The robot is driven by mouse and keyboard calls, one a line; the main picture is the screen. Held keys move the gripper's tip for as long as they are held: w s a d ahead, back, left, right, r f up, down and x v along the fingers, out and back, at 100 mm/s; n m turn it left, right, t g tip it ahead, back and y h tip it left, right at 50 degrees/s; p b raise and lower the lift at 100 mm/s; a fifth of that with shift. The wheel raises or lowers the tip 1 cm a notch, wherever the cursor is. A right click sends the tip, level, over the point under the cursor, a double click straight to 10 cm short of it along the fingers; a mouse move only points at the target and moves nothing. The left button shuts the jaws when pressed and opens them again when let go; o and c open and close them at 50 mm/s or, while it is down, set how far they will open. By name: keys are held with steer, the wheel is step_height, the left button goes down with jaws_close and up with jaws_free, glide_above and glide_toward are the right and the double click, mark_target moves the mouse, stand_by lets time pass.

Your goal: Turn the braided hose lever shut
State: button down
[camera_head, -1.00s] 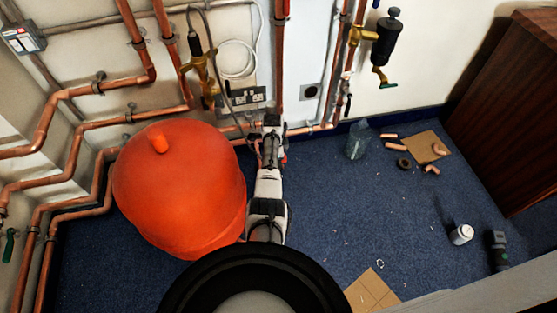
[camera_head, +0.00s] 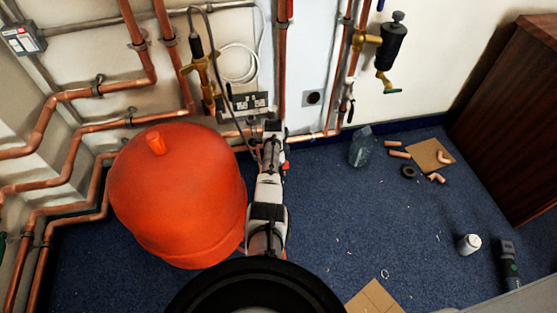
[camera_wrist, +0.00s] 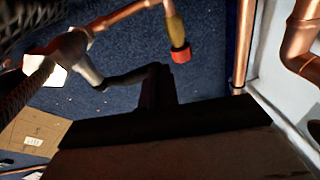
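In the wrist view a silvery valve body (camera_wrist: 76,50) sits at upper left, joined to a copper pipe. What looks like the braided hose (camera_wrist: 24,92) runs down from it to the left edge. A dark lever (camera_wrist: 122,78) reaches right from the valve, its end beside my gripper (camera_wrist: 160,72). The gripper's fingers show as one dark upright shape; whether they touch or hold the lever is not clear. In the head view my gripper (camera_head: 272,128) is at the low wall pipes, right of the red vessel, and my arm hides the valve and lever.
The large red vessel (camera_head: 178,200) stands close to my arm's left. A copper pipe with a red end (camera_wrist: 181,52) hangs near the fingers. Wall pipes (camera_head: 281,60) rise behind. A clear container (camera_head: 361,146) and loose fittings lie right; the blue floor between is mostly free.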

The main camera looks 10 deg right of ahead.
steer(key=shift+s, duration=0.1)
step_height(320, 180, up, 14)
steer(key=s+a+p, duration=0.1)
steer(key=p, duration=0.3)
steer(key=shift+s+a+f, duration=0.15)
steer(key=shift+s+a, duration=0.05)
steer(key=shift+s, duration=0.1)
